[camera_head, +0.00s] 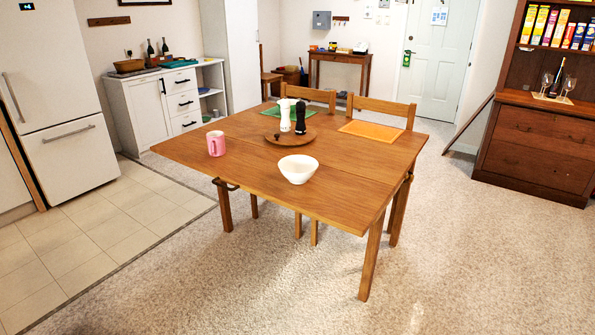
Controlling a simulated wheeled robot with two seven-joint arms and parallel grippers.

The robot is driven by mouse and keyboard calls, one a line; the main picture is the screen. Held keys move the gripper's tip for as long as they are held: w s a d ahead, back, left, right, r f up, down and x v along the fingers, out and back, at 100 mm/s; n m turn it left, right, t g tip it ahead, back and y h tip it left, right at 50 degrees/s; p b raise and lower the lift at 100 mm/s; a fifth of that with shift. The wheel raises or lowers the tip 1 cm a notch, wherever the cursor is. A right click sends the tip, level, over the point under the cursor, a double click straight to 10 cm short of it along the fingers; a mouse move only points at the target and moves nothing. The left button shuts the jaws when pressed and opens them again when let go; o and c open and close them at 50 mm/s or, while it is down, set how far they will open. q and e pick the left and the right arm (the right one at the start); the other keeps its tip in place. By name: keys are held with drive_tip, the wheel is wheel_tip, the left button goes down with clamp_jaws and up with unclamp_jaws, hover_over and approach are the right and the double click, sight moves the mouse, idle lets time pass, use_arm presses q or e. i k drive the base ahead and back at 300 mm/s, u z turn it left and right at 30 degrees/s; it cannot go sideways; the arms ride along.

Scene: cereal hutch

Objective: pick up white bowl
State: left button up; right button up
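Neither of my grippers is in the camera_head view, and nothing touches the bowl.
A pink mug (216,143) stands left of the bowl. Behind the bowl, a round wooden board (272,138) carries a white mill (285,115) and a black mill (301,117). An orange placemat (371,131) lies at the back right. Two chairs stand behind the table. Carpet (240,270) in front is clear.

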sight(299, 169)
drive_tip(key=u, duration=0.35)
drive_tip(key=k, duration=0.9)
drive_tip(key=u, duration=1.2)
drive_tip(key=i, duration=2.95)
drive_tip(key=z, duration=0.9)
drive_tip(key=i, duration=1.25)
drive_tip(key=z, duration=1.9)
drive_tip(key=i, duration=0.6)
drive_tip(key=z, duration=0.4)
